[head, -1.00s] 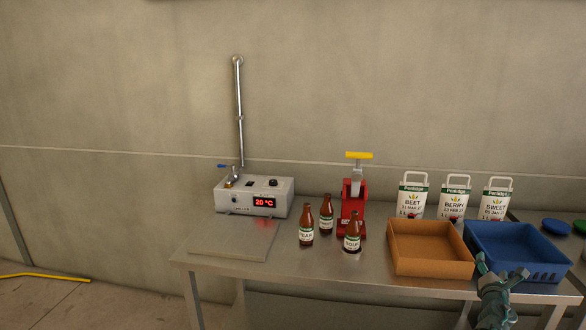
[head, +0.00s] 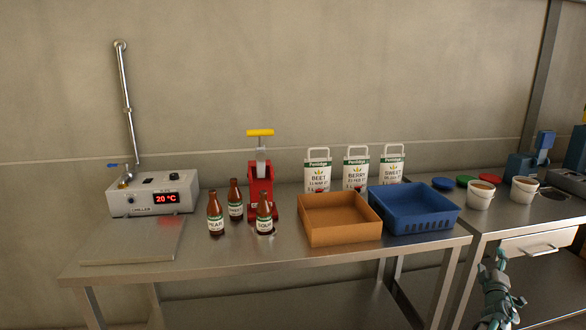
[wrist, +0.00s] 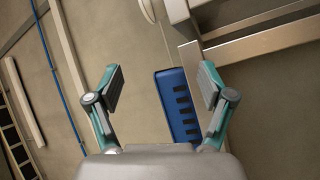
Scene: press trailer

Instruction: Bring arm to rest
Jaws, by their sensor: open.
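My gripper (head: 501,262) is at the lower right of the head view, in front of the bench's right end. It points upward there and is apart from the bench. In the wrist view my gripper (wrist: 158,90) is open, its two fingers wide apart with nothing between them touching either one. The slotted blue crate (wrist: 177,105) shows beyond the fingers.
A steel bench (head: 150,253) carries a chiller (head: 153,194), several brown bottles (head: 216,215), a red press (head: 261,188), an orange tray (head: 340,235), a blue crate (head: 418,222) and white cartons (head: 318,172). A second bench (head: 480,226) at right holds white tubs (head: 481,196). Its drawer (head: 535,246) is shut.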

